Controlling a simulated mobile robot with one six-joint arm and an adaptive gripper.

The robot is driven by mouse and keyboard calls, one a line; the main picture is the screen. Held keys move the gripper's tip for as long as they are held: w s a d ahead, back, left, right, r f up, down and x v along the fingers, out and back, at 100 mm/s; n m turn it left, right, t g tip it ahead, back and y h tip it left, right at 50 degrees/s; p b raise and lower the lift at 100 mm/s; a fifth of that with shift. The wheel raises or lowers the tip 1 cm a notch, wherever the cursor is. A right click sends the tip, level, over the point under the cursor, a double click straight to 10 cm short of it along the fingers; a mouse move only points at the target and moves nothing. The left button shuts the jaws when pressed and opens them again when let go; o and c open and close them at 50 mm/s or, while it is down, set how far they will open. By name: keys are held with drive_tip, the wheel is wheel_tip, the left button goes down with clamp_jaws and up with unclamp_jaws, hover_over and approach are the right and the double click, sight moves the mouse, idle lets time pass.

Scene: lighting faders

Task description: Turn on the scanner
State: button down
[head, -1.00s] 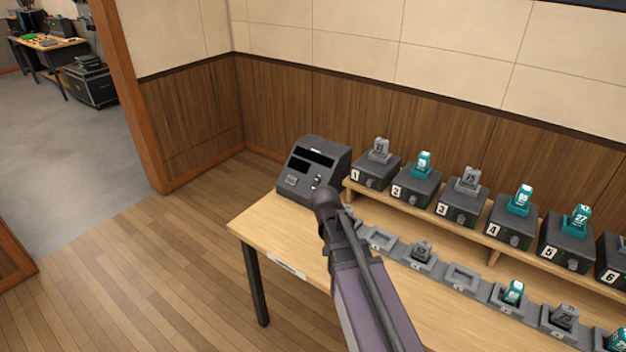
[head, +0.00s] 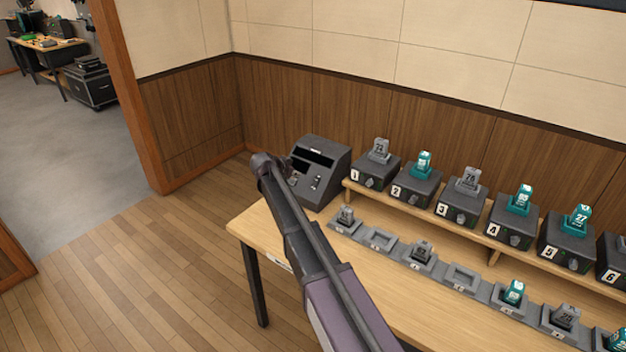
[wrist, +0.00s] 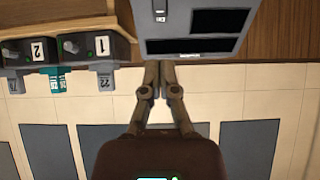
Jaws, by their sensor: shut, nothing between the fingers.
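The scanner appears to be the dark grey box (head: 324,160) with a sloped face at the left end of the table. Its face has dark panels and small controls near its lower edge. In the head view my arm's end (head: 268,163) is at the box's left, overlapping its left edge. In the wrist view the box (wrist: 225,46) is at the top, with two dark panels and a small control (wrist: 160,12). My gripper (wrist: 159,66) is shut and empty, its tips overlapping the box's edge in the picture. I cannot tell whether they touch it.
A raised shelf holds a row of numbered dark units, such as unit 1 (head: 372,172) and unit 2 (head: 415,187), with grey or teal tags on top. A lower row of grey trays (head: 380,239) holds some tags. The wooden floor (head: 150,270) left of the table is clear.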

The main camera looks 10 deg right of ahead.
sight(315, 182)
drive_tip(key=shift+w, duration=0.1)
idle(0.4)
drive_tip(key=b+x, duration=0.8)
drive_tip(key=x, duration=0.5)
drive_tip(key=shift+f, duration=0.2)
drive_tip(key=shift+w+d+f+b, duration=0.15)
drive_tip(key=shift+w+d+b, duration=0.1)
drive_tip(key=shift+b, duration=0.1)
drive_tip(key=shift+d, duration=0.1)
drive_tip(key=shift+d, duration=0.25)
drive_tip(key=shift+a, duration=0.4)
drive_tip(key=shift+s+f, duration=0.1)
drive_tip(key=shift+s, duration=0.05)
drive_tip(key=shift+s+a+f+b, duration=0.25)
drive_tip(key=shift+s+a+b, duration=0.05)
drive_tip(key=shift+s+a, duration=0.15)
drive_tip(key=shift+a+r, duration=0.1)
drive_tip(key=shift+r, duration=0.05)
